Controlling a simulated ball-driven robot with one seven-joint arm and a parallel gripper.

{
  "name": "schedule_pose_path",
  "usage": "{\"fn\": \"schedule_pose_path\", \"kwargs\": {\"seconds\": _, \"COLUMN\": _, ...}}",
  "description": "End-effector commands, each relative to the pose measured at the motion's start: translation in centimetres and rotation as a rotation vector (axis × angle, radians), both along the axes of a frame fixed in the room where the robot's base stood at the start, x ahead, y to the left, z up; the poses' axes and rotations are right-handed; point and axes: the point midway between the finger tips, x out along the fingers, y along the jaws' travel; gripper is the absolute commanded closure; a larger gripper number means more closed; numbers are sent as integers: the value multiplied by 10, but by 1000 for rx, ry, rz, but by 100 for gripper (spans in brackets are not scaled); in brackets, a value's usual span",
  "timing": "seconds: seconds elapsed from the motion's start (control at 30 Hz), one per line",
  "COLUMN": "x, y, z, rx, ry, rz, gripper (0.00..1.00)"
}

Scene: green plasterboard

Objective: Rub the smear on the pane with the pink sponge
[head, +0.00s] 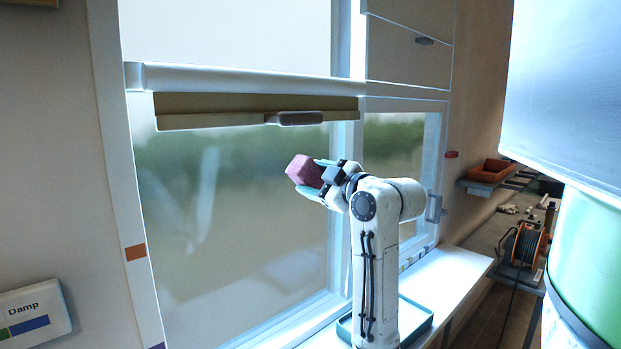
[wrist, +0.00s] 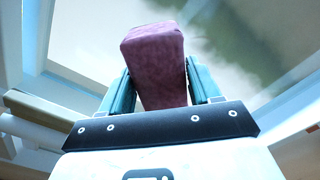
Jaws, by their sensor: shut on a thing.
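The pink sponge (head: 304,170) is a dull pink block held at the end of my arm, in front of the window pane (head: 250,240). My gripper (head: 320,178) is shut on it, with the teal fingers on either side. In the wrist view the sponge (wrist: 156,62) stands out between the two fingers of my gripper (wrist: 160,88). A pale, whitish smear (head: 205,195) shows on the left part of the pane, left of the sponge and apart from it. I cannot tell how far the sponge is from the glass.
A teal-rimmed tray (head: 418,328) stands on the white sill (head: 455,268) behind my arm. A cable reel (head: 527,245) and an orange bin (head: 492,170) are at the right. A "Damp" box (head: 35,312) is at lower left.

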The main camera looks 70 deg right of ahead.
Motion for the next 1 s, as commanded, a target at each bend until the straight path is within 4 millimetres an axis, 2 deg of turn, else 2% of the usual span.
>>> {"fn": "schedule_pose_path", "kwargs": {"seconds": 0.33, "x": -2, "y": 1, "z": 0, "rx": -1, "ry": -1, "rz": 0, "gripper": 67}}
{"fn": "schedule_pose_path", "kwargs": {"seconds": 0.7, "x": -25, "y": 15, "z": 1, "rx": -1, "ry": -2, "rz": -1, "gripper": 67}}
{"fn": "schedule_pose_path", "kwargs": {"seconds": 1.0, "x": -26, "y": 16, "z": 0, "rx": -1, "ry": -1, "rz": 0, "gripper": 67}}
